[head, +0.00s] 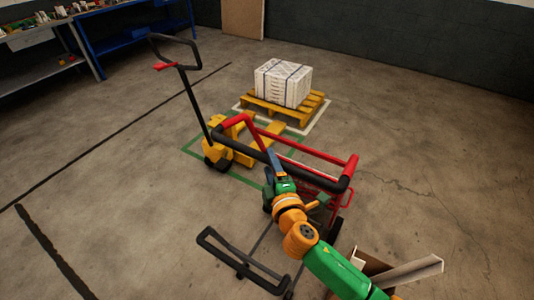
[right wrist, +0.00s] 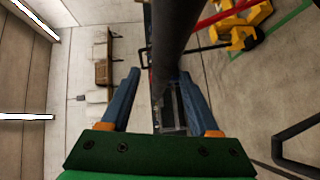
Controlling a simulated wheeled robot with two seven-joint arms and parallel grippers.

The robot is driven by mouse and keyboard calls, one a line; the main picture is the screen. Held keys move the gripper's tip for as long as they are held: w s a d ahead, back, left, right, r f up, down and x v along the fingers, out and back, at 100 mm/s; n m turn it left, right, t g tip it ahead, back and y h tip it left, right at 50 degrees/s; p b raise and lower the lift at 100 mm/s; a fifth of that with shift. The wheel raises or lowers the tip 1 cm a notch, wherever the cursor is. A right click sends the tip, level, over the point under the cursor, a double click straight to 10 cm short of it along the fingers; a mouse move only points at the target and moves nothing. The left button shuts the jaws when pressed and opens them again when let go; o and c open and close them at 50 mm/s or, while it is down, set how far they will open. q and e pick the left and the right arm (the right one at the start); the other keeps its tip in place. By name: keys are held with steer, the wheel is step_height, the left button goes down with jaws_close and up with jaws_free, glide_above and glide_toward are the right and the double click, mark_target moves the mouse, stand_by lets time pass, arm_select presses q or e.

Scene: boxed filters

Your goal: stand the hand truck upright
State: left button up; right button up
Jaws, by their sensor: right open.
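The hand truck (head: 318,157) has a red tube frame with a long black grip bar (head: 243,146). It is at the middle of the head view, with a dark wheel (head: 335,229) low on its right. How far it leans is hard to tell, as my arm covers part of it. My right gripper (head: 272,160) is at the black bar, its blue fingers spread. In the right wrist view, the black bar (right wrist: 176,45) runs between the open fingers (right wrist: 158,80), with gaps on both sides. My left gripper is not in view.
A yellow pallet jack (head: 232,150) stands close behind the hand truck. A yellow pallet (head: 262,108) with strapped white boxes (head: 284,82) is beyond it. A black loop frame (head: 235,262) is in front, and an open cardboard box (head: 375,262) is at lower right. Floor at right is clear.

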mark_target(267, 159)
steer(key=shift+s+a+r, duration=0.1)
steer(key=shift+a+r, duration=0.05)
steer(key=shift+r, duration=0.1)
steer(key=shift+w+a, duration=0.1)
steer(key=shift+w, duration=0.2)
steer(key=w, duration=0.1)
steer(key=w+f, duration=0.1)
steer(key=w, duration=0.1)
steer(key=shift+a+f, duration=0.1)
steer(key=shift+f, duration=0.2)
steer(key=shift+c, duration=0.3)
steer(key=shift+s+r, duration=0.2)
steer(key=shift+s, duration=0.05)
steer(key=c, duration=0.3)
steer(key=shift+s+r, duration=0.1)
steer(key=shift+s, duration=0.1)
steer(key=c, duration=0.4)
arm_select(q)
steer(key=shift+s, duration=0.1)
arm_select(e)
jaws_close()
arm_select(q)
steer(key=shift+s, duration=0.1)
